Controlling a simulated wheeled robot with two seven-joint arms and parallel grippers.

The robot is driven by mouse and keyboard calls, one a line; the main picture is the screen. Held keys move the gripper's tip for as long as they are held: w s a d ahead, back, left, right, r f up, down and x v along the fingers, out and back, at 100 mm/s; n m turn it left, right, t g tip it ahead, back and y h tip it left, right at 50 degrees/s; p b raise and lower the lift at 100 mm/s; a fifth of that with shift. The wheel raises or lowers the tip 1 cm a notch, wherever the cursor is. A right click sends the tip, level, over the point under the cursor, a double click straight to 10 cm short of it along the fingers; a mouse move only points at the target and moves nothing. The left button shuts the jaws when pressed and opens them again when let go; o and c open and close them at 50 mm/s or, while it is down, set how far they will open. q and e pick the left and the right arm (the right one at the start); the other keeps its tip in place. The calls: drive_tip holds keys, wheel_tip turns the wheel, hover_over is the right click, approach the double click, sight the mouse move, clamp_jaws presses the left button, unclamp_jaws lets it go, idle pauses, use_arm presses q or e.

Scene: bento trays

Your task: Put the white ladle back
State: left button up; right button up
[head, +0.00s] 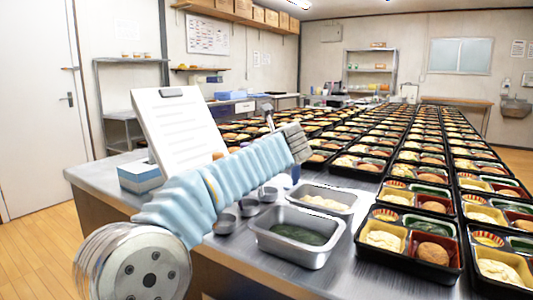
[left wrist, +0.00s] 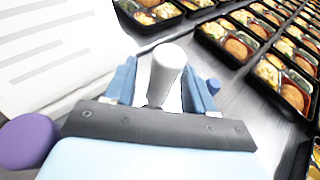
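A white, rounded handle (left wrist: 167,68), which looks like the white ladle's, stands between the blue fingers of my left gripper (left wrist: 163,88) in the left wrist view. The fingers stand apart, one on each side of the handle, with what looks like a gap beside it. The ladle's lower part is hidden. In the head view my left arm reaches over the metal counter (head: 105,178), and its fingers cannot be made out. A small pale piece near the metal cups may be part of the ladle. My right gripper is in neither view.
A purple rounded thing (left wrist: 28,141) is close by at the left. Metal pans of green (head: 268,246) and pale food (head: 349,196) and small metal cups (head: 224,223) stand on the counter. A white board (head: 178,130) and blue box (head: 139,178) are left. Many bento trays (head: 365,258) fill the right.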

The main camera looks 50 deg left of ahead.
use_arm(q)
drive_tip(key=shift+r, duration=0.1)
drive_tip(key=shift+d+r, duration=0.1)
drive_tip(key=shift+d, duration=0.05)
drive_tip(key=v, duration=1.1)
drive_tip(key=shift+s+d, duration=0.3)
